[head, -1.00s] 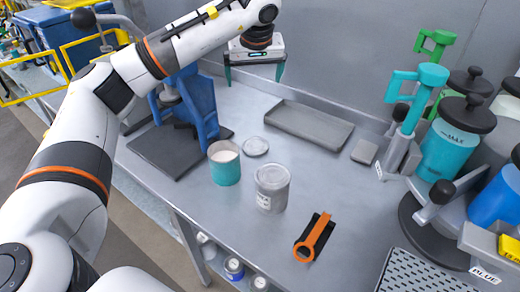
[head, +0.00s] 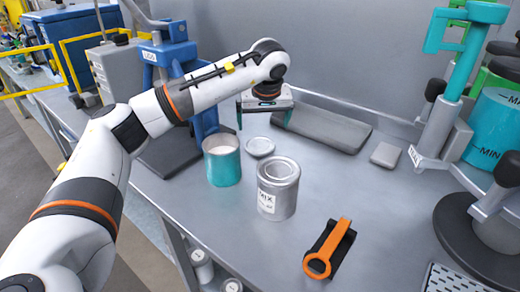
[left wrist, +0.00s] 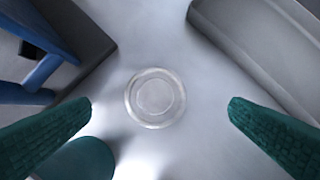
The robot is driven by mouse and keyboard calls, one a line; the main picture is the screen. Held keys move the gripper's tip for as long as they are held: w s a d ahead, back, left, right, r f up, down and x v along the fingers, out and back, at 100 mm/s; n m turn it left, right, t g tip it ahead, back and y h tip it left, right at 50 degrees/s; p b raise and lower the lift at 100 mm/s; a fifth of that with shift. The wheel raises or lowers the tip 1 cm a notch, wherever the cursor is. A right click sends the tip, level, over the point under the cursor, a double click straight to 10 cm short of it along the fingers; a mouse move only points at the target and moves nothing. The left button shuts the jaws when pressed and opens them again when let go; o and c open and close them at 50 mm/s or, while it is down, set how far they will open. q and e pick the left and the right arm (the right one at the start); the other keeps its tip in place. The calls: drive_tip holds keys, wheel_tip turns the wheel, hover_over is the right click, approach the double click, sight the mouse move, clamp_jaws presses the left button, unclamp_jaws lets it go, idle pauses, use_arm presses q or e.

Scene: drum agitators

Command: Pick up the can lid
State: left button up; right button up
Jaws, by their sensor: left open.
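The can lid (head: 260,147) is a round, silvery disc lying flat on the metal bench, behind and between two cans. In the left wrist view the lid (left wrist: 155,98) lies between the two green fingertips, a little left of centre, with nothing touching it. My left gripper (head: 263,120) is open and empty, pointing down above the bench just behind the lid in the head view. Its fingers (left wrist: 160,108) are wide apart. A teal open can (head: 223,165) with pale contents stands left of the lid. A grey can labelled MIX (head: 278,190) stands in front of it.
A shallow grey tray (head: 330,132) lies along the back wall, with a small grey block (head: 385,155) to its right. A blue stand (head: 172,60) rises at the left. An orange-and-black tool (head: 328,250) lies at the front. Teal dispensers (head: 495,125) stand at the right.

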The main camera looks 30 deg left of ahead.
sight(260, 144)
use_arm(q)
drive_tip(key=x, duration=0.3)
drive_tip(key=f, duration=0.2)
drive_tip(key=a+f, duration=0.1)
drive_tip(key=f, duration=0.1)
drive_tip(key=shift+w+a+f, duration=0.15)
drive_tip(key=shift+w+f, duration=0.1)
drive_tip(key=shift+f, duration=0.25)
drive_tip(key=c, duration=0.9)
drive_tip(key=shift+r, duration=0.1)
